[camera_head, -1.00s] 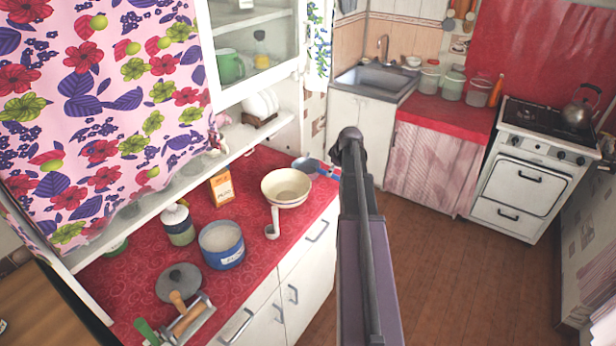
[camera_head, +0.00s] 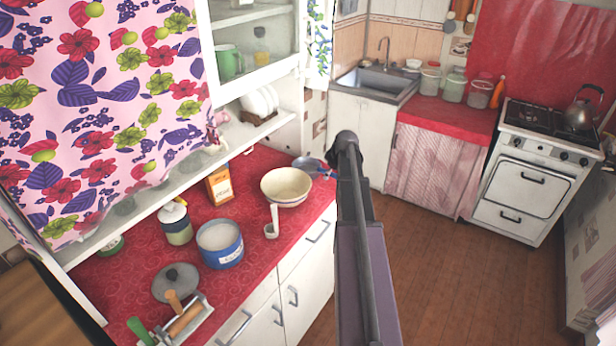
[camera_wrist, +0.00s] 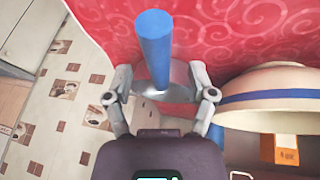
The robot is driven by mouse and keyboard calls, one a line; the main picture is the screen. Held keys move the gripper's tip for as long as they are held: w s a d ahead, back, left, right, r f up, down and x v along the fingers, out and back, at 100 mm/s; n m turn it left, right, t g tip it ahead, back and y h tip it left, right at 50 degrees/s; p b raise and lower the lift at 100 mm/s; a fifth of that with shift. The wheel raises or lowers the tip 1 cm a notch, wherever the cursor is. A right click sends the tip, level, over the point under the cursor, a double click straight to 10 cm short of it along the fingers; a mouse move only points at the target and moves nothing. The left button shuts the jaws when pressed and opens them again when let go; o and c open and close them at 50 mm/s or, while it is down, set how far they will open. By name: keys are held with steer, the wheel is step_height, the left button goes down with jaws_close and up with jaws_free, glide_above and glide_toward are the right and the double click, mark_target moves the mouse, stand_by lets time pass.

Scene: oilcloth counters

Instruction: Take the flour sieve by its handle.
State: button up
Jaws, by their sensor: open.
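The flour sieve, a grey round metal piece (camera_head: 306,163) with a blue handle, lies at the far right end of the red counter, behind the cream bowl in the head view. In the wrist view its blue handle (camera_wrist: 154,45) runs down between the fingers of my gripper (camera_wrist: 162,88), with grey metal (camera_wrist: 178,92) at its lower end. The fingers are open, one on each side of the handle, with gaps showing. In the head view my arm hides the gripper.
The cream bowl (camera_head: 286,187) with a blue stripe stands close to the sieve; it fills the right of the wrist view (camera_wrist: 270,95). The shelf unit (camera_head: 170,200) borders the counter.

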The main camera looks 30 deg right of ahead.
steer(key=shift+b+x, duration=0.5)
steer(key=shift+x, duration=0.35)
steer(key=shift+f, duration=0.25)
stand_by(0.6)
steer(key=shift+c, duration=0.2)
jaws_close()
